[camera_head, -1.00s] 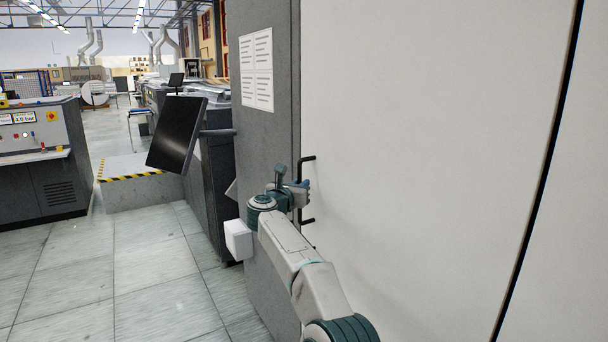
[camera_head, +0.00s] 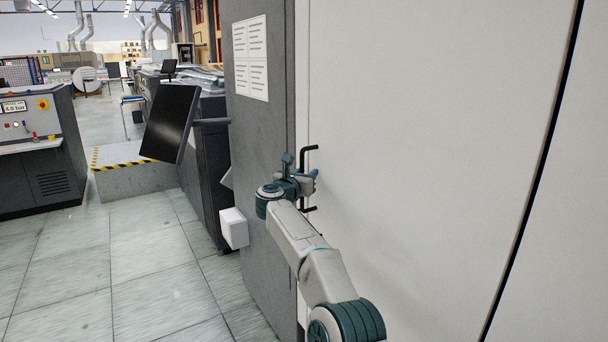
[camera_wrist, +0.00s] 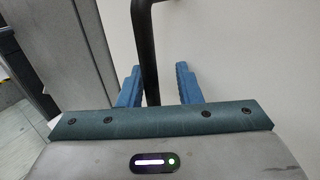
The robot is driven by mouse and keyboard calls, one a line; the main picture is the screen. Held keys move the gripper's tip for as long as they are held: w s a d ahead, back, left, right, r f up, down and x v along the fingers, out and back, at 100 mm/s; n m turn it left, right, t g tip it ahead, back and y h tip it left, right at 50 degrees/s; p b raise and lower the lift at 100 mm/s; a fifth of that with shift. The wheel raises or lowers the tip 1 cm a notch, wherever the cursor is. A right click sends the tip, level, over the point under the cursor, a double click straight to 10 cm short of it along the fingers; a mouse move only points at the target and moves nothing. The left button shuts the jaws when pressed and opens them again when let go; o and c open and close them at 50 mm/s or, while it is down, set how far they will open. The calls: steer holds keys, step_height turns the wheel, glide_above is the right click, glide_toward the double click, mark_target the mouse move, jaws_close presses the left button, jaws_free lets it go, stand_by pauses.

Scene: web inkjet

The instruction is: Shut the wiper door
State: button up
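The wiper door is most likely the large pale panel (camera_head: 420,150) filling the right of the head view. A black bar handle (camera_head: 307,208) is near its left edge, beside a dark grey cabinet side (camera_head: 262,135). I cannot tell how far the door stands from its frame. My gripper (camera_head: 309,181) is at the handle. In the wrist view, the blue fingers (camera_wrist: 160,86) are apart, with the handle bar (camera_wrist: 144,40) passing between them. The bar is nearer the left finger, with a gap to the right finger. Contact is not clear.
A tilted black monitor (camera_head: 170,122) on an arm and a white box (camera_head: 233,228) are left of the cabinet. A grey step with a striped edge (camera_head: 135,165) and a control console (camera_head: 40,150) stand farther left. The tiled floor (camera_head: 140,270) between is clear.

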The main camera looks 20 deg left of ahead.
steer(key=shift+a, duration=0.1)
steer(key=shift+s+a, duration=0.1)
steer(key=shift+s, duration=0.05)
steer(key=s+b, duration=0.9)
steer(key=s, duration=0.4)
steer(key=shift+s, duration=0.25)
stand_by(0.5)
